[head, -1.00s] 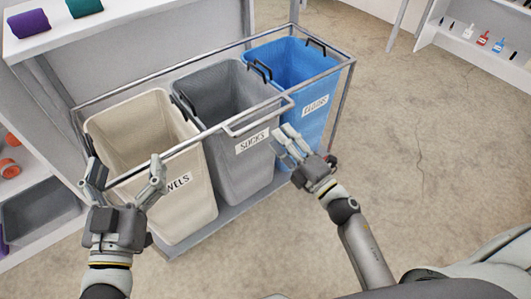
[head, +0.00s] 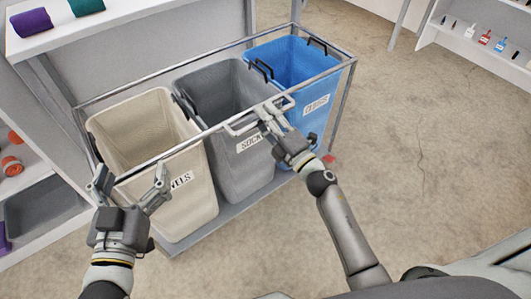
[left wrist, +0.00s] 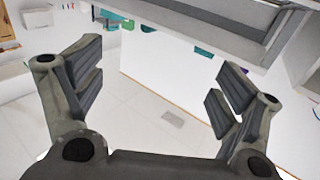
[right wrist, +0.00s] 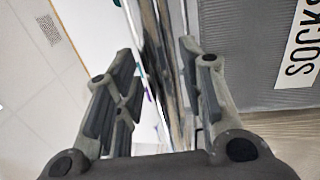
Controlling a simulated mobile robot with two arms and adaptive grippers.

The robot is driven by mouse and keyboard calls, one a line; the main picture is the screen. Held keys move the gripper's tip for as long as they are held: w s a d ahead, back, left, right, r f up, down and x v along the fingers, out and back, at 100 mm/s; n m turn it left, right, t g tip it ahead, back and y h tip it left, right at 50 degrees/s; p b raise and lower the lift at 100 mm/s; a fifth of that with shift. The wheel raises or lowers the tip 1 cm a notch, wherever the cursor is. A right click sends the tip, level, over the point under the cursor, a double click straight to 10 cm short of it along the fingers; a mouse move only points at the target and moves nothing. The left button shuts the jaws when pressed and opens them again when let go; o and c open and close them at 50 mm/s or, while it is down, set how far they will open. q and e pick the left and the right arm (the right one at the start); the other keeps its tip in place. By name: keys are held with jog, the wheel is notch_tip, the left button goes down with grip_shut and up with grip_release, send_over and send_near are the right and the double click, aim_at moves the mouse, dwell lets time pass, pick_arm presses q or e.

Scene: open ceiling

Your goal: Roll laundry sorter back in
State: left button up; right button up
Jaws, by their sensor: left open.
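The laundry sorter (head: 343,108) is a grey metal frame holding a beige bin (head: 152,128), a grey bin (head: 237,170) labelled SOCKS and a blue bin (head: 290,64). My right gripper (head: 270,118) is at this handle. The right wrist view shows its fingers (right wrist: 157,80) partly apart, with metal bars between or behind them; I cannot tell whether they grip. My left gripper (head: 130,182) is open and empty in front of the beige bin, near the front rail; the left wrist view also shows its fingers spread (left wrist: 160,85).
A white shelf (head: 75,38) with rolled purple and teal towels is behind and left of the sorter. A grey tray (head: 45,215) sits on the left shelving. Another shelf with bottles (head: 485,37) is at the upper right. The floor (head: 430,150) to the right is clear.

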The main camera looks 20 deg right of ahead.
aim_at(254, 107)
grip_shut()
jog(key=x, duration=0.4)
jog(key=shift+w+f+b, duration=0.2)
jog(key=shift+f+b, duration=0.15)
jog(key=shift+f, duration=0.1)
jog(key=shift+x, duration=0.8)
pick_arm(q)
jog(key=r+t, duration=0.1)
jog(key=r, duration=0.1)
jog(key=r+t+h, duration=0.1)
jog(key=r, duration=0.1)
jog(key=shift+s+d+r+t, duration=0.2)
jog(key=shift+t, duration=0.1)
pick_arm(e)
jog(key=shift+a+f, duration=0.1)
jog(key=shift+f, duration=0.05)
jog(key=shift+w, duration=0.1)
pick_arm(q)
jog(key=s+r+t+h+b, duration=0.2)
jog(key=s+r+t, duration=0.3)
jog(key=r, duration=0.3)
jog(key=shift+t, duration=0.3)
pick_arm(e)
jog(key=shift+f+x, duration=0.2)
jog(key=shift+x, duration=0.75)
jog(key=shift+f+x, duration=0.2)
jog(key=shift+x, duration=0.8)
jog(key=shift+f+x, duration=0.15)
jog(key=shift+x, duration=0.8)
